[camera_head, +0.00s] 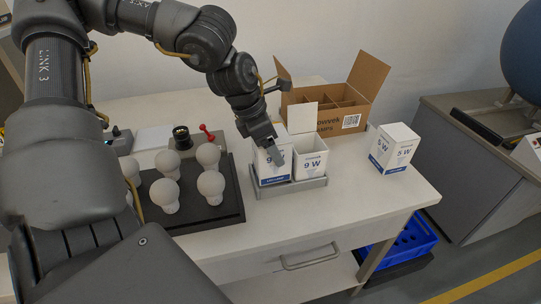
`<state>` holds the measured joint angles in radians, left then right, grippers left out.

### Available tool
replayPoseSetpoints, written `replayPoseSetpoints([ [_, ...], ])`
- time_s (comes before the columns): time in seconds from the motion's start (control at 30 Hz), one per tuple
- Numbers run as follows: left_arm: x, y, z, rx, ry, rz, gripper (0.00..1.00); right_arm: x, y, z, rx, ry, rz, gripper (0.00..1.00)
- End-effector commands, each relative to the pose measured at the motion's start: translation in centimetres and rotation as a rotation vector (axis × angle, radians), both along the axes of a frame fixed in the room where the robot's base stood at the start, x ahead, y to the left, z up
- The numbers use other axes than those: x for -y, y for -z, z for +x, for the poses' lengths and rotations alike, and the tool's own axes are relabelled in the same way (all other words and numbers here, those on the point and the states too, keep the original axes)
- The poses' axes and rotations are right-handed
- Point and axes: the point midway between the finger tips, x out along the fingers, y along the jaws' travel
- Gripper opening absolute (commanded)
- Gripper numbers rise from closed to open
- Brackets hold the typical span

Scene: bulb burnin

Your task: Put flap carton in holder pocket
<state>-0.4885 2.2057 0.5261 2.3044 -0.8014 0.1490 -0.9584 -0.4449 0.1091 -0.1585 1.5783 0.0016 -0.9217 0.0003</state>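The holder (300,187) is a grey tray near the table's front right, with two white-and-blue 9 W cartons side by side. The right carton (311,163) is open on top, and a white flap (302,118) stands up behind it. The left carton (267,170) stands in the left part of the holder, its top partly hidden by my gripper. My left gripper (276,154) points down at this left carton, over its upper front and right edge. Whether its fingers are closed on it is hidden. My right gripper is not in view.
A brown partitioned box (337,117) with raised flaps stands behind the holder. A 5 W carton (393,150) stands to the right. A dark tray (225,203) with several white bulbs (211,186) lies left. The table's front right is clear.

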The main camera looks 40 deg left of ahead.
Motion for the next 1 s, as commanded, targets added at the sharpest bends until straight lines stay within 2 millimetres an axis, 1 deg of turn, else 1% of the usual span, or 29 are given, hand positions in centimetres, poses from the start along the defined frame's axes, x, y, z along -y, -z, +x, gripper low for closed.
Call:
replayPoseSetpoints([
  [0.2, 0.0, 2.9, -0.1, -0.006, 0.001, -0.001, 0.47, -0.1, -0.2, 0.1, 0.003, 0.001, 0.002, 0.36],
  [0.27, 0.0, 3.4, -0.1, -0.004, 0.0, 0.0, 0.47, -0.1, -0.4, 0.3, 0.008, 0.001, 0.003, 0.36],
  [0.67, 0.0, 3.8, 0.0, -0.001, 0.0, 0.0, 0.47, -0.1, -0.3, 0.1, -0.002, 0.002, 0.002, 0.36],
  [0.7, 0.0, 3.8, 0.0, -0.001, 0.0, 0.0, 0.73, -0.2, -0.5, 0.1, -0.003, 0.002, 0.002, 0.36],
  [0.87, 0.0, 3.7, 0.0, -0.001, 0.0, 0.0, 0.94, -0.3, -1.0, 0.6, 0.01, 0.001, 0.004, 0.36],
  [1.0, 0.0, 3.7, 0.0, -0.001, 0.0, 0.0, 0.94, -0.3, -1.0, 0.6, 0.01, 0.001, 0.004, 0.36],
])
